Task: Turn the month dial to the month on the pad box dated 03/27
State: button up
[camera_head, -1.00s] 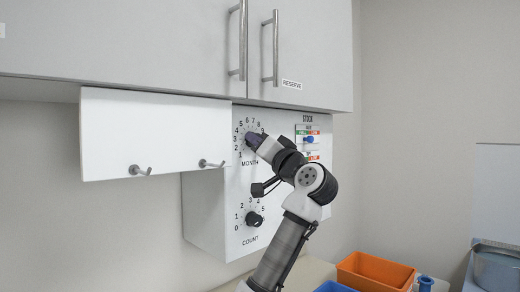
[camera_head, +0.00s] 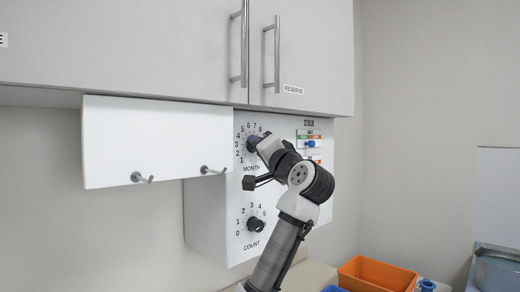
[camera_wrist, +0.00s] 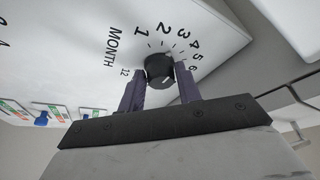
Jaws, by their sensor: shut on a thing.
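The month dial is a round black knob (camera_wrist: 159,66) on the white panel, with numbers around it and the word MONTH beside it. In the head view the month dial (camera_head: 253,143) is partly hidden behind my gripper (camera_head: 260,145). In the wrist view my gripper (camera_wrist: 161,75) has one dark finger on each side of the knob and is shut on it. No pad box or date is in view.
A count dial (camera_head: 256,224) sits below on the same panel. Stock sliders (camera_head: 309,143) are to the right. A white board with hooks (camera_head: 160,142) juts out at left, under cabinet doors with long handles (camera_head: 277,55). An orange bin (camera_head: 376,275) is low at right.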

jog(key=o, duration=1)
jog(key=shift+c, duration=0.2)
jog(key=b+v, duration=0.5)
jog(key=v, duration=0.8)
jog(key=shift+s+d, duration=0.25)
jog(key=shift+s, duration=0.1)
